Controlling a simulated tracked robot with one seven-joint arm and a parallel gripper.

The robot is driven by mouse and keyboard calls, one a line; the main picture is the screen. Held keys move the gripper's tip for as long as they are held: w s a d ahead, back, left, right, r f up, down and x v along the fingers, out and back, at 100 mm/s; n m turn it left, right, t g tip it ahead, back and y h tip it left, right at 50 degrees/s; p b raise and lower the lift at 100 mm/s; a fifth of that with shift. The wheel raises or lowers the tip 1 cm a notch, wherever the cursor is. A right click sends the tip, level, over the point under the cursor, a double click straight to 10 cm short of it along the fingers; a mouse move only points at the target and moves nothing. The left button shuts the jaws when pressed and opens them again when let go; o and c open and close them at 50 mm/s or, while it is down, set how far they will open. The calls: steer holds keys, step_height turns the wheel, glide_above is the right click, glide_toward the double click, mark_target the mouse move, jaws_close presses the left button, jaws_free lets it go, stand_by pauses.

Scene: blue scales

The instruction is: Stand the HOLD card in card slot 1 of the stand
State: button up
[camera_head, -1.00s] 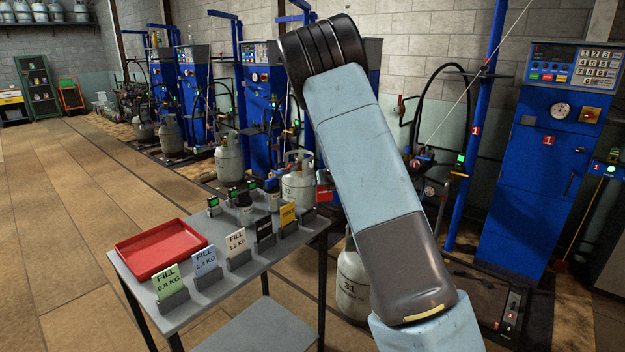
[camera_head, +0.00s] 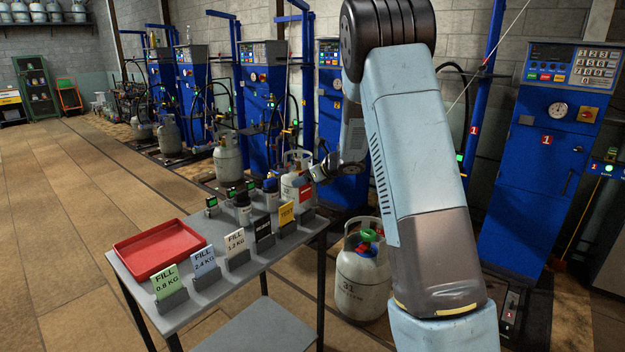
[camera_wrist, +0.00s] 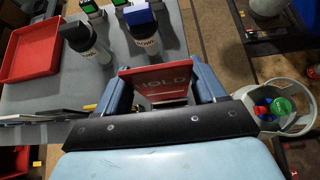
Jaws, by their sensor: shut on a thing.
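The red HOLD card (camera_wrist: 163,80) is upright between my gripper's fingers (camera_wrist: 163,92) in the wrist view, with white lettering facing the camera. My gripper is shut on it. In the head view the red card (camera_head: 307,188) shows at the right end of the table's row of cards, with my gripper (camera_head: 318,174) close beside it. I cannot tell whether its lower edge is clear of the table. A low black stand with a "1" label (camera_head: 509,314) is partly visible at the lower right, by the blue pump column; its slots are hard to make out.
The grey table (camera_head: 225,290) bears a red tray (camera_head: 160,247), several cards in holders, such as the yellow TEST card (camera_head: 286,213), and small bottles. A grey cylinder marked 31 (camera_head: 361,275) stands right of the table. Open floor lies at left.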

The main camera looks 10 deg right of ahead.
mark_target(306, 196)
stand_by(0.3)
steer(key=shift+s+d+f, duration=0.1)
steer(key=shift+f, duration=1.5)
steer(key=shift+s+d+f, duration=0.1)
steer(key=shift+f, duration=1.5)
steer(key=shift+f, duration=0.9)
steer(key=o, duration=1.1)
steer(key=shift+s, duration=0.1)
steer(key=v, duration=1.3)
steer(key=shift+s+d, duration=0.15)
